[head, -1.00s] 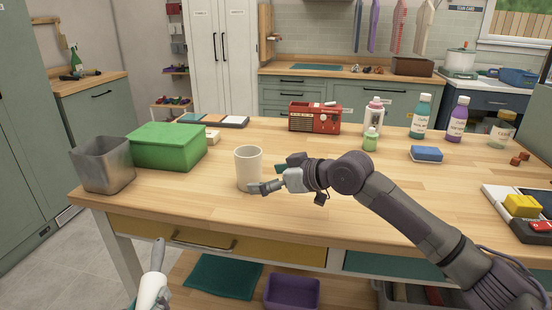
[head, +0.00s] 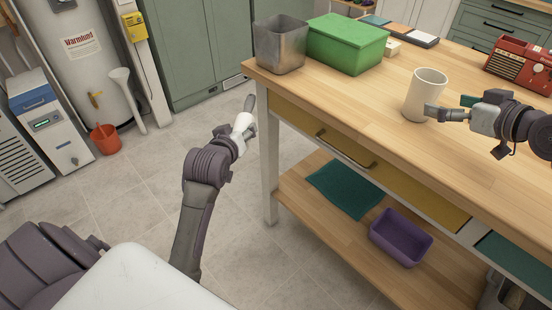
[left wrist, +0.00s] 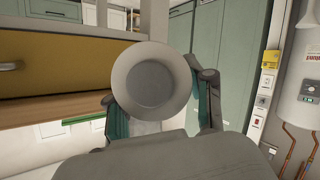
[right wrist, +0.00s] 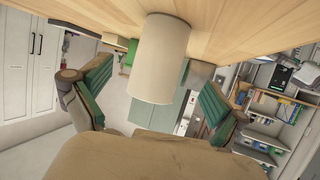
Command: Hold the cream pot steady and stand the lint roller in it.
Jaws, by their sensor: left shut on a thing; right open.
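The cream pot (head: 424,92) stands upright on the wooden table near its front edge. My right gripper (head: 446,113) is open at the pot's side. In the right wrist view the pot (right wrist: 160,58) lies between the spread fingers (right wrist: 150,100), with gaps visible on both sides. My left gripper (head: 240,133) is shut on the lint roller (head: 244,122), off the table's left end and lower than its top. The roller's grey handle points up. In the left wrist view the roller's round pale end (left wrist: 151,82) faces the camera between the fingers (left wrist: 155,108).
A metal bin (head: 280,48) and a green box (head: 346,43) stand at the table's left end. A red radio (head: 520,64) is farther right. A purple tub (head: 400,238) and teal cloth (head: 345,188) lie on the lower shelf.

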